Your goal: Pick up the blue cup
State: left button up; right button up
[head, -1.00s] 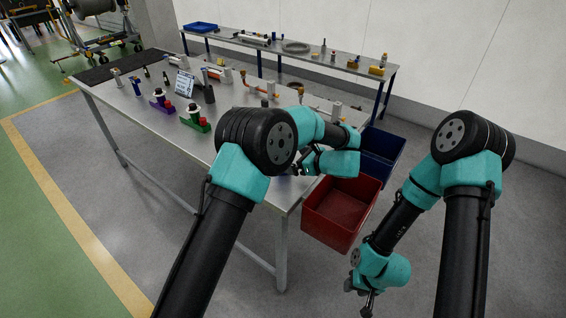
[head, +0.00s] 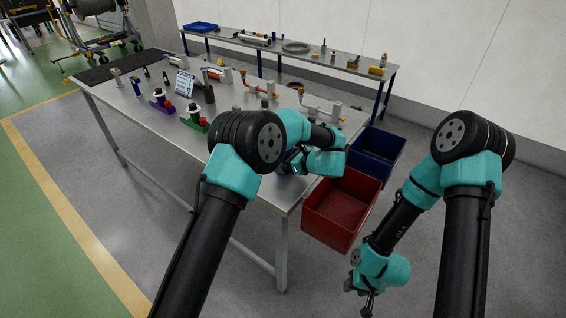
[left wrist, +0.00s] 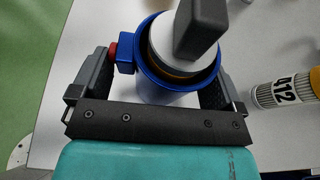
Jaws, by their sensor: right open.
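The blue cup (left wrist: 160,93) is in the left wrist view, between the two fingers of my left gripper (left wrist: 160,65). A white and grey piece stands inside the cup. A small blue block with a red end sticks out on the cup's left side, close to the left finger. The right finger is close to the cup's right side; I cannot tell if the fingers press on it. In the head view my left gripper (head: 291,165) is over the near right corner of the table, mostly hidden by its arm. My right gripper (head: 368,300) hangs open and empty over the floor.
The metal table (head: 150,120) carries several fittings, pipes and a small sign. A red bin (head: 340,215) and a blue bin (head: 378,150) stand at its right end. A white cylinder marked 412 (left wrist: 285,90) lies right of the cup. A shelf bench stands behind.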

pick_arm(q)
jog(key=c, duration=0.7)
jog(key=shift+r, duration=0.1)
jog(key=shift+r, duration=1.55)
jog(key=shift+s+r, duration=0.15)
jog(key=shift+r, duration=0.1)
jog(key=s+r, duration=0.1)
jog(key=s, duration=1.4)
jog(key=shift+s+r, duration=0.15)
jog(key=shift+s, duration=0.2)
jog(key=shift+w, duration=0.1)
